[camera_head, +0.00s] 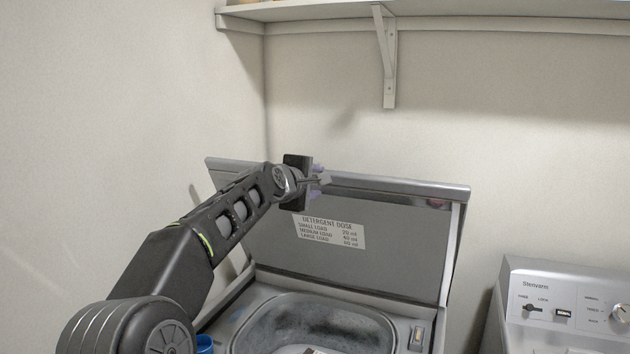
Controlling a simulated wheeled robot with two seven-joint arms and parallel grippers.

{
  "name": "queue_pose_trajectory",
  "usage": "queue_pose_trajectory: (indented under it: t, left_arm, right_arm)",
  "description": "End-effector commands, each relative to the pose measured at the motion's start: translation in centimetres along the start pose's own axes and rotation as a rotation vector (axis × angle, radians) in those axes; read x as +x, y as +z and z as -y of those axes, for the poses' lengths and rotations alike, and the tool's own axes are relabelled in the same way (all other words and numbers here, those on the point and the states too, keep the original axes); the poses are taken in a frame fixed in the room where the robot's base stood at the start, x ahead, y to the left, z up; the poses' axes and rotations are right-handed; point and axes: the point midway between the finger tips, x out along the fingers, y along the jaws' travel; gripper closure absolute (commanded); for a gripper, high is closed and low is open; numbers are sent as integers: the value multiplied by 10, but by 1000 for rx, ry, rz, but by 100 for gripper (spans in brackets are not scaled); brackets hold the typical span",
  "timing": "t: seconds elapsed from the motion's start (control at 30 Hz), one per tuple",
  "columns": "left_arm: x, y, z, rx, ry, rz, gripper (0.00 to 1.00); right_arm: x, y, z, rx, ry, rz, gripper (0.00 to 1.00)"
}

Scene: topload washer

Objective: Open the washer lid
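The washer lid (390,235) stands raised, close to upright, with its inner face and a "Detergent dose" label (330,232) toward me. Below it the washer's tub opening (310,325) is uncovered and shows a grey drum. My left arm reaches in from the left, and my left gripper (318,180) is at the lid's top edge, left of its middle. The fingers are small and seen nearly edge-on, so I cannot tell whether they are open or touch the lid. My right gripper is not in view.
A control panel (565,310) marked "Stenvarm", with knobs, stands at the lower right. A shelf (450,20) on a bracket (388,60) runs along the back wall above the lid. A blue object (204,344) shows partly at the washer's left front.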

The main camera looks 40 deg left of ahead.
Motion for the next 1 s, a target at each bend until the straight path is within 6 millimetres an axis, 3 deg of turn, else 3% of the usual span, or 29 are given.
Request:
queue_pose_trajectory:
  t: [0.43,0.8,1.0]
  left_arm:
    - [-8,0,-1,0,4,-1,59]
    - [-64,0,0,1,6,-1,59]
    - [-80,0,0,0,3,-1,59]
  right_arm:
    - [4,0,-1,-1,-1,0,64]
    - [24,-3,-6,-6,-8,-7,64]
    - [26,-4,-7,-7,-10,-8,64]
